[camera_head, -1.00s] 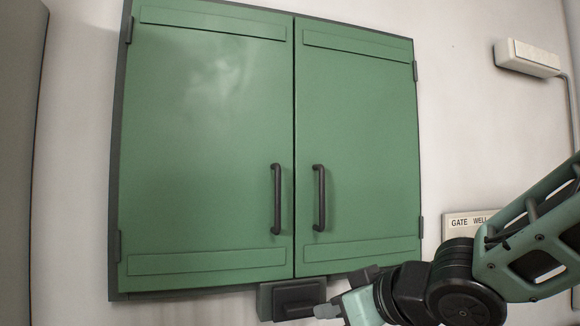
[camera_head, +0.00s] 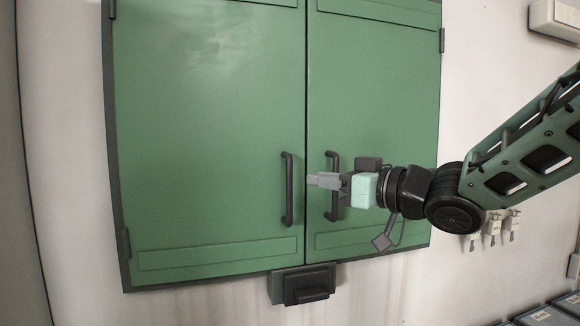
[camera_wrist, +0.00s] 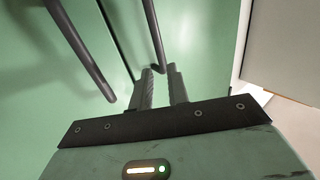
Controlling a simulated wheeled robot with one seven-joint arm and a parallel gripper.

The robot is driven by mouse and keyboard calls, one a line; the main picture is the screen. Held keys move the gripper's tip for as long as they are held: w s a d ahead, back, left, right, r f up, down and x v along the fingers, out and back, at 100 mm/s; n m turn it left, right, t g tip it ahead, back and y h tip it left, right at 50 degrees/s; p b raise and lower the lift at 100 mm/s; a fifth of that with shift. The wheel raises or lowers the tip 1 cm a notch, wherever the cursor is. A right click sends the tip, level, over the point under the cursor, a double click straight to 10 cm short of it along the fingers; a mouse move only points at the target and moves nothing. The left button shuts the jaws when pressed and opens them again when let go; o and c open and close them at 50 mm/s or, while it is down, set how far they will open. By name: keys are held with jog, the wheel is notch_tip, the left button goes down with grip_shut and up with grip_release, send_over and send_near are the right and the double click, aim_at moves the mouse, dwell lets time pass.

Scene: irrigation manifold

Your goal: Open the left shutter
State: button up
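The left shutter (camera_head: 205,140) is a green panel and looks closed, its edge meeting the right shutter (camera_head: 385,100) at a narrow seam. Its dark bar handle (camera_head: 287,190) stands upright near the seam and also shows at the upper left of the wrist view (camera_wrist: 82,50). My gripper (camera_head: 318,181) is in front of the right shutter's handle (camera_head: 333,160), a little right of the left handle. In the wrist view my two fingers (camera_wrist: 162,72) are apart with a narrow gap. The right handle's end appears by the fingertips; contact cannot be told. The left handle lies outside the fingers.
A dark box with a protruding block (camera_head: 305,285) is on the wall below the shutters. Several small valve-like fittings (camera_head: 492,230) are on the wall at the right. A white box (camera_head: 555,18) is at the upper right. The space before the left shutter is clear.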

jog(key=p+x, duration=0.3)
jog(key=x, duration=0.5)
jog(key=shift+w+a, duration=0.1)
jog(key=shift+a, duration=0.05)
grip_shut()
